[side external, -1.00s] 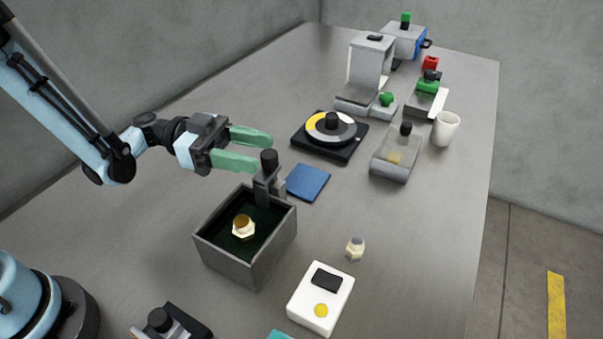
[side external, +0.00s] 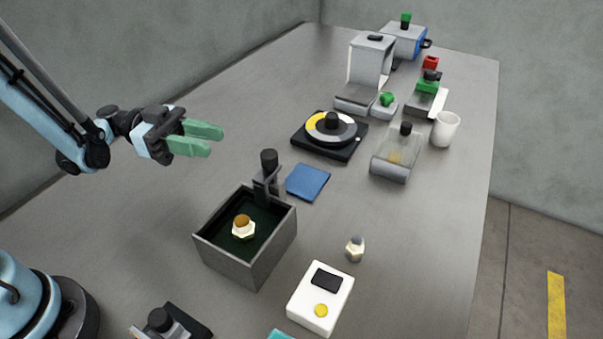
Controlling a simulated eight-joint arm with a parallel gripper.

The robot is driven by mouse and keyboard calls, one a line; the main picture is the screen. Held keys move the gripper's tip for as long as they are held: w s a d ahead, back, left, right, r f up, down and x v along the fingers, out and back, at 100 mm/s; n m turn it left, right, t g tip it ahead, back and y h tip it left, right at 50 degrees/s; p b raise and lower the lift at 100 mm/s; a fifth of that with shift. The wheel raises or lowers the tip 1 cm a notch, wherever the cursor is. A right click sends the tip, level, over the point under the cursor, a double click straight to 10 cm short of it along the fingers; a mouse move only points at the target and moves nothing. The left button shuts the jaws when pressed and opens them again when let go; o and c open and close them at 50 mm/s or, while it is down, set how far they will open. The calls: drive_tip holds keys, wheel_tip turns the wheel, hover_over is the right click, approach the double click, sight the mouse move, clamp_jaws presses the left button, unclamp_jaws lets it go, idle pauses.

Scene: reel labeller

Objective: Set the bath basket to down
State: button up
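The bath is a grey open box (side external: 225,258) with a dark green inside, on the table at front centre. A pale hex fitting with a brown-gold top (side external: 243,229) shows inside it, below the rim. A black knob on a grey bracket (side external: 269,162) stands at the bath's back edge. The basket itself is hard to make out, and I cannot tell its height. My gripper (side external: 217,142) has green fingers, spread apart with nothing between them. It hangs up and left of the knob in the picture, clear of it.
A blue pad (side external: 308,182) lies just behind the bath. A white box with a yellow button (side external: 320,298) and a small loose fitting (side external: 355,249) are to the right. A round dial on a black base (side external: 330,135) stands farther back. The left table area is clear.

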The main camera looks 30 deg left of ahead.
wheel_tip(320, 180, up, 5)
drive_tip(key=shift+r, duration=0.2)
clamp_jaws()
wheel_tip(320, 180, up, 16)
drive_tip(key=m+g+y, duration=0.2)
drive_tip(key=g+y, duration=0.1)
drive_tip(key=y, duration=1.5)
hover_over(268, 153)
wheel_tip(268, 153, down, 18)
drive_tip(key=shift+f, duration=0.1)
